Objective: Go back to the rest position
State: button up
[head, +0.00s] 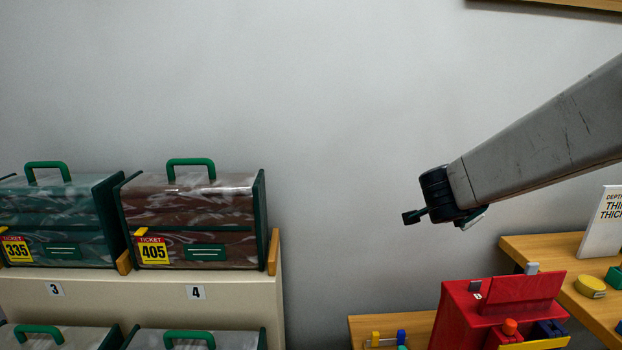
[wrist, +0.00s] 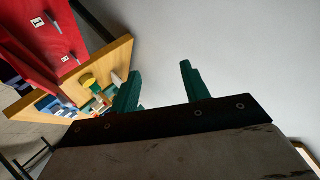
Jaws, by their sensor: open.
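My gripper (head: 408,217) hangs at the end of my grey arm in the right half of the head view. It is in the air in front of the bare wall, above and left of the red device. In the wrist view its two green fingers (wrist: 157,85) stand apart with nothing between them. A bagged comforter with ticket 405 (head: 190,205) and one with ticket 335 (head: 55,215) sit on the shelf at the left, well apart from my gripper.
The cream shelf unit (head: 150,292) holds more bags (head: 195,338) on its lower level. A red device (head: 500,300) and a wooden table (head: 590,305) with a white sign (head: 603,222) stand at lower right. The space between shelf and arm is clear.

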jog(key=s+a+r+n+y, duration=0.3)
jog(key=s+a+n+y, duration=0.7)
jog(key=a, duration=0.2)
jog(key=s+d+f+n+g+h, duration=0.1)
jog(key=s+d+f+g, duration=0.1)
jog(key=s, duration=0.6)
jog(key=s+d+f+n+g+h, duration=0.1)
jog(key=s+g, duration=0.3)
jog(key=s, duration=0.4)
jog(key=s+d+f+n+g, duration=0.2)
jog(key=s+d+f+g, duration=0.1)
jog(key=s, duration=0.5)
jog(key=shift+d+h, duration=0.4)
jog(key=shift+d, duration=0.15)
